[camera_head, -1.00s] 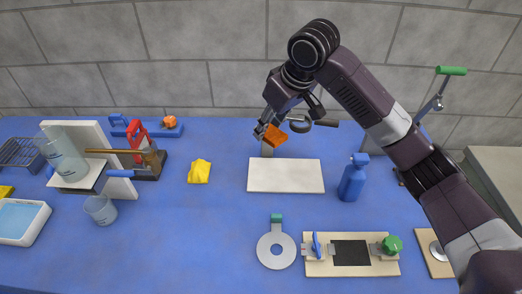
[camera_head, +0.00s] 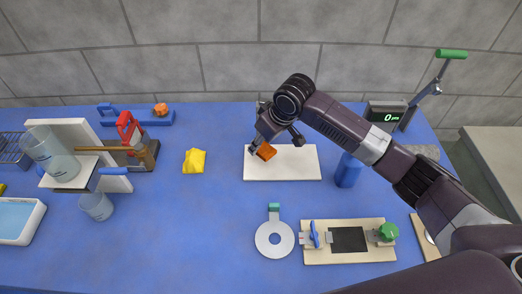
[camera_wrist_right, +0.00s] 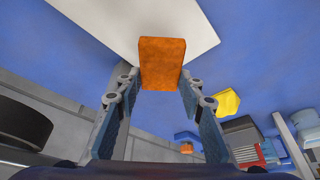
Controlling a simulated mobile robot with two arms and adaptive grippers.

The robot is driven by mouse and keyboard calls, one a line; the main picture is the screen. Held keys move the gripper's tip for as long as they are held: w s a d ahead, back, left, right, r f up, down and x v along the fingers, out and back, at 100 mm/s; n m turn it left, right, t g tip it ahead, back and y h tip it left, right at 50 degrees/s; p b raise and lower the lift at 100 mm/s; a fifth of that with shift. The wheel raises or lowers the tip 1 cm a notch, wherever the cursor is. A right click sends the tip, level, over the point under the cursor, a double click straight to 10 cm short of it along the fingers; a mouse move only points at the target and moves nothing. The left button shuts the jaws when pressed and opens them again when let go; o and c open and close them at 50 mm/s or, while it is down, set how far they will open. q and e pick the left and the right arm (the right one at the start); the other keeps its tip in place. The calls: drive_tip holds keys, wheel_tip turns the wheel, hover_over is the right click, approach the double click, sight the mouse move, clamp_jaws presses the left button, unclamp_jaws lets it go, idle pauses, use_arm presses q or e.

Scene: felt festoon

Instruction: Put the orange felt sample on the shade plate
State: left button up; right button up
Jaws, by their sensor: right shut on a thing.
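The orange felt sample (camera_head: 266,152) is held in my right gripper (camera_head: 259,146), over the left-middle part of the white plate (camera_head: 300,163), which appears to be the shade plate. In the right wrist view the sample (camera_wrist_right: 162,60) sits between the two fingertips, with the white plate (camera_wrist_right: 195,30) beyond it. The gripper is shut on the sample, which looks tilted. I cannot tell whether the sample touches the plate. My left gripper is not in view.
A blue bottle (camera_head: 348,171) stands close right of the plate. A yellow felt piece (camera_head: 194,161) lies to its left. Another orange piece (camera_head: 160,109) sits at back left.

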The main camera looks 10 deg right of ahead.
sight(263, 148)
drive_tip(key=shift+f, duration=0.4)
wheel_tip(263, 148, down, 3)
drive_tip(key=shift+f+p, duration=0.2)
drive_tip(key=shift+p, duration=0.1)
drive_tip(key=shift+f, duration=0.35)
drive_tip(key=o, duration=1)
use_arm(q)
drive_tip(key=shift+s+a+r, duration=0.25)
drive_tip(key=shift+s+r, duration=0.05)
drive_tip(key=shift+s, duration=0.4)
use_arm(e)
drive_tip(key=shift+o, duration=0.2)
